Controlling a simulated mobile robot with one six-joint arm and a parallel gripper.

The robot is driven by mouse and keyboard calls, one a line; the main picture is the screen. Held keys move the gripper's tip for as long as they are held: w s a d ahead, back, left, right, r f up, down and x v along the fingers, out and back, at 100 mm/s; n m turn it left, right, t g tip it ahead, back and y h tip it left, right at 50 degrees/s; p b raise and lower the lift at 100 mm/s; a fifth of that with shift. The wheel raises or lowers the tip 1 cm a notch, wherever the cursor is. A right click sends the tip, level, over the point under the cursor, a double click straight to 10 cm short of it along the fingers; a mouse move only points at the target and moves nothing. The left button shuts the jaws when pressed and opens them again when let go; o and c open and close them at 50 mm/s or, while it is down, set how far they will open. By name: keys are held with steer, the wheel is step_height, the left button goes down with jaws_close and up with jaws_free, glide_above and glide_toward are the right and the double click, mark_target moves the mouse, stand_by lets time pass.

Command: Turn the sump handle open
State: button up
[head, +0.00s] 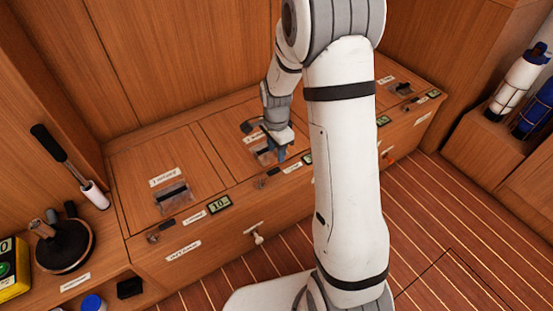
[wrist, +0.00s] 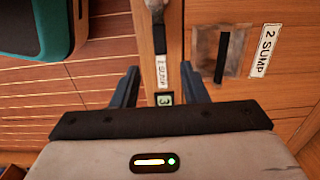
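My gripper (head: 281,155) is over the front edge of the middle wooden hatch in the head view. In the wrist view its two dark fingers (wrist: 160,69) are apart, with nothing held between them. A recessed clear plate with a dark bar (wrist: 222,57) lies right of the fingers, beside a "2 SUMP" label (wrist: 265,50). A small metal lever (wrist: 159,38) lies on the edge strip beyond the fingertips. A small white label (wrist: 161,73) and a display reading 3 (wrist: 165,98) line up below it, between the fingers. Contact with the lever cannot be told.
The left hatch has its own recessed plate (head: 173,197) and a display reading 10 (head: 219,204). A white knob (head: 258,238) sticks out of the front panel. Bottles (head: 517,82) stand far right. The striped floor is clear.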

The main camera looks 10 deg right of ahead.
mark_target(276, 169)
step_height(276, 169, down, 8)
steer(key=b, duration=0.3)
steer(key=shift+r, duration=0.1)
steer(key=shift+c, duration=0.2)
jaws_close()
stand_by(0.4)
